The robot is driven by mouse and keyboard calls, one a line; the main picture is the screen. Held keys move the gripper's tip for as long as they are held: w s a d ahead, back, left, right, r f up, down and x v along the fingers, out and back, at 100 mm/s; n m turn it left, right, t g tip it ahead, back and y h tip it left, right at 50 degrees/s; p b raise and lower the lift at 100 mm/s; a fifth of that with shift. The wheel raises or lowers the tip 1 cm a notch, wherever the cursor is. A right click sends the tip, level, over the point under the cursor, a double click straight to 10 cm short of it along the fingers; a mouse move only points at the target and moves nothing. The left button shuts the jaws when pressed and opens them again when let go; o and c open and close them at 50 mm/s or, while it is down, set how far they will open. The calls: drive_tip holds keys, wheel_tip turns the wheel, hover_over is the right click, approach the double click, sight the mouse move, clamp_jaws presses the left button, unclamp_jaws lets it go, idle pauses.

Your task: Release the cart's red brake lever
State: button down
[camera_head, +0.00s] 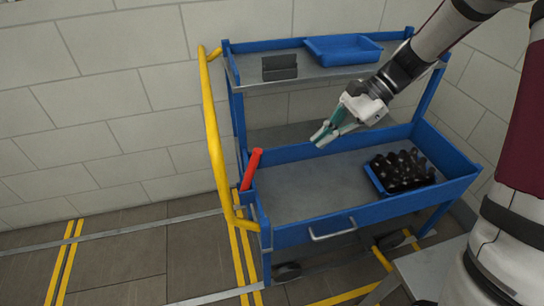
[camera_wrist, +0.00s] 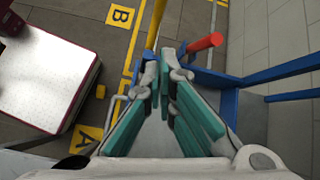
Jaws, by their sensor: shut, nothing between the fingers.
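The red brake lever (camera_head: 251,168) stands up at the left end of the blue cart (camera_head: 290,236), tilted a little to the right, beside the yellow handle (camera_head: 214,140). In the wrist view the lever (camera_wrist: 205,43) shows beyond and to the right of my fingertips. My gripper (camera_head: 323,135), with teal finger pads, is above the cart's lower tray, to the right of the lever and apart from it. Its fingers are shut with nothing between them. In the wrist view my gripper (camera_wrist: 172,62) fills the middle and hides part of the cart.
A crate of dark bottles (camera_head: 402,170) stands on the right of the lower tray. A blue bin (camera_head: 343,49) and a dark block (camera_head: 279,67) are on the upper shelf. The lower tray's left part is bare. A wall stands behind the cart.

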drive_tip(key=w+d+f+m+t+y+b, duration=0.1)
drive_tip(key=w+f+m+y, duration=0.2)
drive_tip(key=f, duration=0.8)
drive_tip(key=w+m, duration=0.2)
drive_tip(key=w, duration=0.2)
drive_tip(key=shift+w+d+f+m+y, duration=0.2)
drive_tip(key=shift+d+m+y, duration=0.1)
drive_tip(key=shift+y, duration=0.1)
drive_tip(key=shift+a, duration=0.15)
approach(250, 172)
drive_tip(key=shift+w+a+f, duration=0.25)
drive_tip(key=shift+a+f, duration=0.85)
drive_tip(key=shift+a, duration=0.05)
